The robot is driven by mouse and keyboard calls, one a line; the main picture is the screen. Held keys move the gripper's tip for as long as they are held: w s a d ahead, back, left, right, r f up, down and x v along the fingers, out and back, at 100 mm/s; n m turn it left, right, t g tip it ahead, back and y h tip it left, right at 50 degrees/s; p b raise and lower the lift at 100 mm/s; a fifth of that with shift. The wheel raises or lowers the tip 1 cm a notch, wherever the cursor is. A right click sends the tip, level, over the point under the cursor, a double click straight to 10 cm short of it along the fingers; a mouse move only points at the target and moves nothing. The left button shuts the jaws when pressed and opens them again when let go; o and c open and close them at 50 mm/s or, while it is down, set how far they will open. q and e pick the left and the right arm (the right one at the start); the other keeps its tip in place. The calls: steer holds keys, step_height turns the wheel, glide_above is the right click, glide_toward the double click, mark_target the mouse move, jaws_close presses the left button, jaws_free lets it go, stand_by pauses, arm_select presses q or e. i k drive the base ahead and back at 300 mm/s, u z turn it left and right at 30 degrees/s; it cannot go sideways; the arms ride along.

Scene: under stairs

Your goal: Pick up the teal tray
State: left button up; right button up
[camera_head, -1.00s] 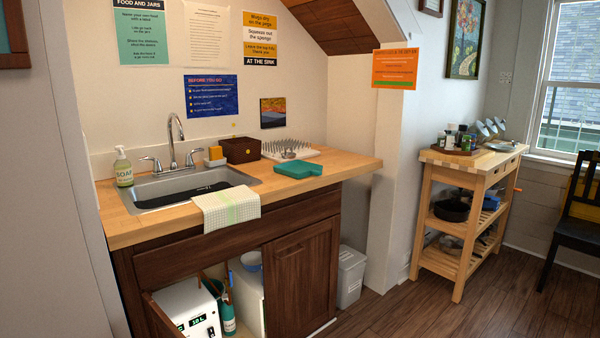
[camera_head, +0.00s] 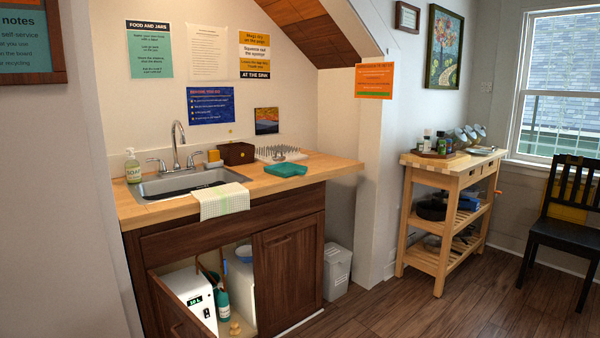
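The teal tray (camera_head: 286,170) is a small, flat, rectangular piece. It lies on the wooden counter (camera_head: 318,167), right of the sink and in front of the dish rack. Neither of my grippers shows in the head view. Nothing covers the tray.
A sink (camera_head: 188,183), a soap bottle (camera_head: 133,166), a brown box (camera_head: 237,153) and a dish rack (camera_head: 272,154) are on the counter. A towel (camera_head: 221,201) hangs over its front edge. A cabinet door (camera_head: 183,308) stands open below. A wooden cart (camera_head: 447,175) and a black chair (camera_head: 566,225) are at right.

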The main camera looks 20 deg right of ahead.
mark_target(286, 169)
steer(key=z, duration=0.85)
steer(key=i, duration=0.95)
steer(key=z, duration=0.7)
